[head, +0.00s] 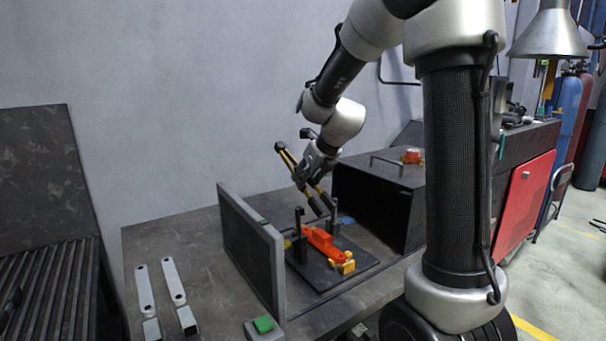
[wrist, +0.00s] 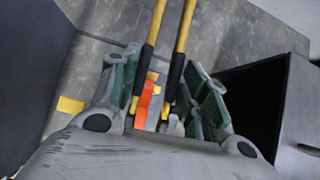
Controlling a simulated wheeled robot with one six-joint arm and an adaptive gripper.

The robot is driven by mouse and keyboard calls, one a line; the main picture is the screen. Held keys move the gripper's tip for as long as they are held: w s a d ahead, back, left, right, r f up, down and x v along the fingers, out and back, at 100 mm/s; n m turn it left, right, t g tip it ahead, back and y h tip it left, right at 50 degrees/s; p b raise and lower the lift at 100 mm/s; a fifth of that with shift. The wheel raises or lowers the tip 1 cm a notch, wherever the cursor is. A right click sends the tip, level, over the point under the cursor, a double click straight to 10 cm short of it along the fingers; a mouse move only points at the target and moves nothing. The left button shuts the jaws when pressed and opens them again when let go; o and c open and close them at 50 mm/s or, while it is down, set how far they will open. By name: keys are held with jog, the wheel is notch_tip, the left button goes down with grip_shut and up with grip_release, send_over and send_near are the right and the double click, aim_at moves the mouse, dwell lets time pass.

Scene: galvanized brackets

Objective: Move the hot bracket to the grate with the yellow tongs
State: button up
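My gripper (head: 312,178) is above the dark plate on the bench, with its fingers on either side of the yellow tongs. The tongs (head: 289,160) are tilted, with yellow arms and black sleeves, and look held. In the wrist view the two tongs arms (wrist: 184,30) run between my green-padded fingers. An orange-red piece, apparently the hot bracket (head: 322,243), lies on the plate below, beside yellow blocks (head: 347,266). Part of an orange piece also shows between the tongs arms in the wrist view (wrist: 145,100). The grate (head: 50,290) is a dark ribbed surface at far left.
An open black box (head: 380,195) with a handle and red top light stands right of the plate. An upright grey panel (head: 252,250) stands to its left. Two grey brackets (head: 145,290) (head: 175,285) and a green button (head: 263,324) are at the front. The bench's back left is clear.

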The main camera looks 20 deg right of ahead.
jog(key=shift+f, duration=4.8)
jog(key=shift+c, duration=0.4)
jog(key=c, duration=0.8)
jog(key=shift+r, duration=0.15)
jog(key=shift+r, duration=5.9)
